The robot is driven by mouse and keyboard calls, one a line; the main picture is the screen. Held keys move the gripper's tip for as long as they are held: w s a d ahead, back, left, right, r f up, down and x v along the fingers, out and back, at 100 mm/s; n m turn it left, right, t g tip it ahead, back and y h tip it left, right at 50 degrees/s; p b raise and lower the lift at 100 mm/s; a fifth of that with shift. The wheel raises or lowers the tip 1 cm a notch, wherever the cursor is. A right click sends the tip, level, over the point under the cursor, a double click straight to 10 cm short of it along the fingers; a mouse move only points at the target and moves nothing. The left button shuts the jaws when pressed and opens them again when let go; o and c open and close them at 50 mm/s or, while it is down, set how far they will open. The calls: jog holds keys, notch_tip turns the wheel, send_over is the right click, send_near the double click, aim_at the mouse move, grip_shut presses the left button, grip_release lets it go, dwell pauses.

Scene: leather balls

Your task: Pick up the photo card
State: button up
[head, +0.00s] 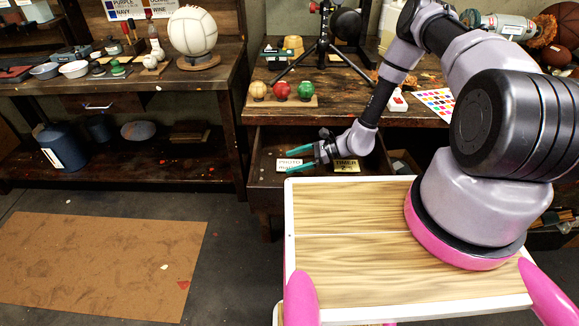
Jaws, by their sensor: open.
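The photo card (289,165) is a small white card with red lettering. It lies in an open drawer (264,186) under the right workbench. My gripper (288,161) has teal fingers that point left over the drawer. The fingers are spread open, and the card shows between them in the picture. I cannot tell how high the fingers are above the card. No contact is visible.
A yellow timer card (346,166) lies in the same drawer, right of the photo card. Three small balls sit on a wooden stand (283,101) on the bench above. A black tripod (325,50) stands behind. A brown mat (100,262) covers floor at left.

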aim_at(280, 164)
jog(key=x, duration=0.3)
jog(key=shift+a+f, duration=0.15)
jog(key=shift+a, duration=0.1)
jog(key=c, duration=1.3)
jog(key=shift+o, duration=0.2)
